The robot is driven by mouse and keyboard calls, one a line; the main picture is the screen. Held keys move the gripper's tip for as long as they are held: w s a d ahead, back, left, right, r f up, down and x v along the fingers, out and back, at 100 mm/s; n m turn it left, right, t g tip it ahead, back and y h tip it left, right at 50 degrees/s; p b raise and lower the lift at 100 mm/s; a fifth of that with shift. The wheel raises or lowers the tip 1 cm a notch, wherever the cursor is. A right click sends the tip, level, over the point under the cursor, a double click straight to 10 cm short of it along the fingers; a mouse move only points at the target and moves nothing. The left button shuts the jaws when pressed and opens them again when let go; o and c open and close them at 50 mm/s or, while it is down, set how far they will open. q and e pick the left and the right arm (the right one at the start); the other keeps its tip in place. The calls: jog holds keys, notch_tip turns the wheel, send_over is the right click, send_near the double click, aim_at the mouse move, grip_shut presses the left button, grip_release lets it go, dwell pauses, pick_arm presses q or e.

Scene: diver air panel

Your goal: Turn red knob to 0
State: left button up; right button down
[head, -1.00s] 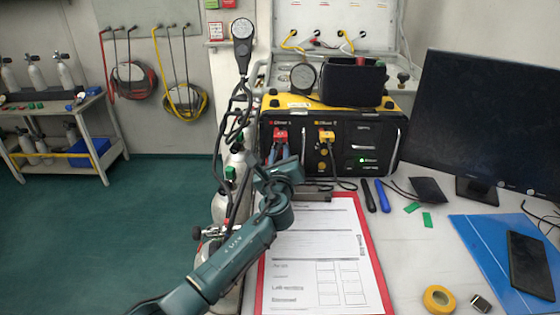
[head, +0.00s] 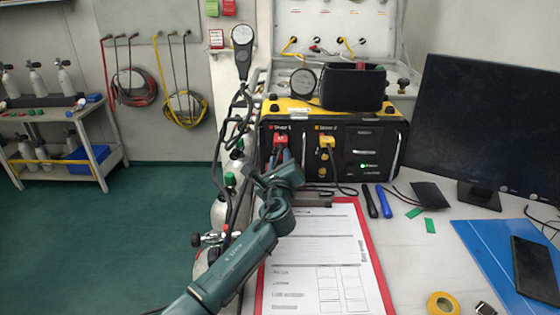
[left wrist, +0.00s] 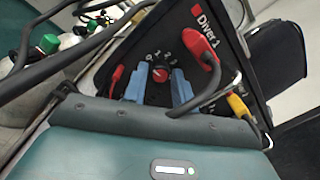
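The red knob (left wrist: 160,75) shows in the left wrist view on the black Diver 1 panel (left wrist: 222,70), below a white number scale that starts at 0 on the left. I cannot tell its exact pointer direction. My left gripper (left wrist: 159,84) is open, with one blue-grey finger on each side of the knob; whether either touches it I cannot tell. In the head view my left gripper (head: 284,159) is in front of the lower left of the yellow-and-black air panel (head: 385,135), and the knob is hidden there. My right gripper is not in view.
A red plug with a cable (left wrist: 203,50) is close right of the fingers in the left wrist view. A red-edged clipboard (head: 366,250) lies in front of the panel. Gas cylinders (head: 222,210) stand left of my arm. A monitor (head: 480,130) stands at right.

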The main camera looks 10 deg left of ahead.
pick_arm(q)
jog(key=o, duration=0.3)
jog(key=v, duration=1.3)
jog(key=shift+s+p, duration=0.1)
jog(key=shift+p, duration=0.25)
